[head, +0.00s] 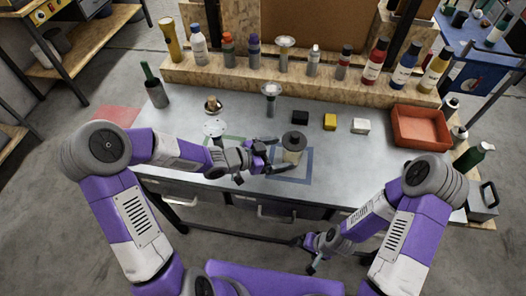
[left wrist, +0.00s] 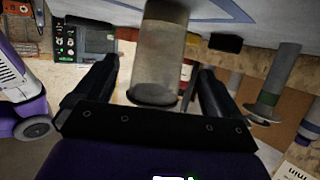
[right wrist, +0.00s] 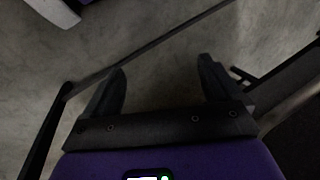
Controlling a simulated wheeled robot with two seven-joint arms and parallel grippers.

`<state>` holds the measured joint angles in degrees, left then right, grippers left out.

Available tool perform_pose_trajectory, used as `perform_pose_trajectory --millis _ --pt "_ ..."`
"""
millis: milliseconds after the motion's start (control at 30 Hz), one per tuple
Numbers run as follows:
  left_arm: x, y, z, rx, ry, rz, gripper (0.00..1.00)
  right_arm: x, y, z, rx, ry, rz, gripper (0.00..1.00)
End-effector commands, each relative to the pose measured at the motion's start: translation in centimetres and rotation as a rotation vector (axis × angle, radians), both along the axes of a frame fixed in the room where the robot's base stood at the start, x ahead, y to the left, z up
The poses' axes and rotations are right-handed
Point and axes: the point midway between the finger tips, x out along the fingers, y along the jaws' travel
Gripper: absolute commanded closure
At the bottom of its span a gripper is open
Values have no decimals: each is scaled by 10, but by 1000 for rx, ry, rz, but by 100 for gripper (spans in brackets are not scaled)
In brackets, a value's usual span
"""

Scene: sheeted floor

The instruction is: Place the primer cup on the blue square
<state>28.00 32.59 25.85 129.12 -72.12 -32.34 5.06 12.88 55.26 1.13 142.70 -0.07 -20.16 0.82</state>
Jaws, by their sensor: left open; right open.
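The primer cup, a pale grey-beige cylinder with a dark top (head: 293,143), is upright over the back part of the blue square outline (head: 311,166) on the metal bench. In the left wrist view the cup (left wrist: 160,55) shows between the fingers, with a strip of the blue line (left wrist: 236,11) beside it. My left gripper (head: 282,166) is open, one finger on each side of the cup. I cannot tell whether the fingers touch it. My right gripper (head: 312,258) is open and empty, low in front of the bench; the right wrist view (right wrist: 162,68) shows only floor between its fingers.
Black (head: 300,117), yellow (head: 330,122) and white blocks (head: 360,126) lie behind the cup. A red tray (head: 420,127) is at right. Several bottles line the wooden shelf (head: 300,84). A green outline and round-topped stands are left of the cup. The bench's right front is clear.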

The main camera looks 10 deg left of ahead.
Motion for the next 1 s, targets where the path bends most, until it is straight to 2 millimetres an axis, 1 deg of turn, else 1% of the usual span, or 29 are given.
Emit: perform_pose_trajectory --millis 33,100,300,500,1000 --pt "-6 11 8 1 2 4 2 0 0 8 0 0 0 9" --pt "-14 22 13 1 0 4 2 0 0 13 0 0 0 9" --pt "-29 45 21 0 2 3 2 0 0 23 0 0 0 9" --pt "-35 51 23 -1 1 -1 2 0 0 25 0 0 0 9" --pt "-35 51 22 -1 1 -1 2 0 0 24 0 0 0 9"
